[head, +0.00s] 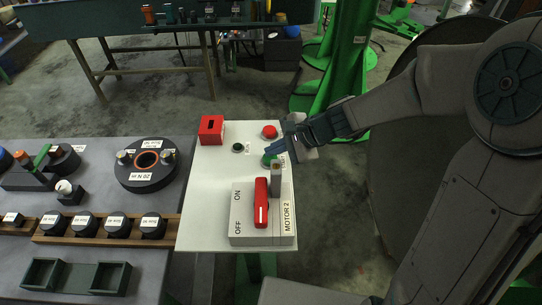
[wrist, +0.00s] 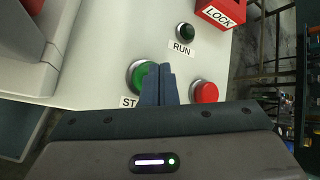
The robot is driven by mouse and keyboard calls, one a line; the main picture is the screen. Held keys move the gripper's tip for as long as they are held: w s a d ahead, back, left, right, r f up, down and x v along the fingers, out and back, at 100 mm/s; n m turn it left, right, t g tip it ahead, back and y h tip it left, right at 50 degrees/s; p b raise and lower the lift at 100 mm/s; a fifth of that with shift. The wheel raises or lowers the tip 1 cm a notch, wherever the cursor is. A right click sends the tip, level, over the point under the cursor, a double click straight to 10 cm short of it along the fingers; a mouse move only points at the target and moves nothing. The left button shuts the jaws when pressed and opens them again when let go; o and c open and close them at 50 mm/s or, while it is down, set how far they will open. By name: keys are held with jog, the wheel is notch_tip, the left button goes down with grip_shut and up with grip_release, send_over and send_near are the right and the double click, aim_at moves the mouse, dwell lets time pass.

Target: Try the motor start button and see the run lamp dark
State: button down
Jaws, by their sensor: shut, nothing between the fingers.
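My gripper (head: 270,150) is shut and empty, with its fingertips at the green start button (head: 267,161) on the white panel (head: 212,190). In the wrist view the closed fingers (wrist: 159,72) cover the right part of the green button (wrist: 141,77); whether they touch or press it I cannot tell. The run lamp (wrist: 186,32), above its RUN label, is dark green and unlit; it also looks dark in the head view (head: 238,147).
A red stop button (head: 269,131) sits close beside the fingers. A red lever (head: 261,203) on the MOTOR 2 switch box (head: 243,230) stands nearer. A red LOCK box (head: 211,130) is at the panel's far left. A bench with dark parts (head: 147,178) lies left.

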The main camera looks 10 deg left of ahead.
aim_at(275, 157)
jog(key=shift+f+b, duration=0.7)
jog(key=shift+f, duration=0.05)
dwell(0.4)
jog(key=shift+r, duration=0.1)
jog(key=shift+r+p, duration=1.05)
jog(key=shift+r, duration=0.15)
jog(key=shift+r, duration=0.1)
notch_tip(275, 157, up, 5)
jog(key=p, duration=0.4)
jog(key=shift+d, duration=0.1)
dwell(0.5)
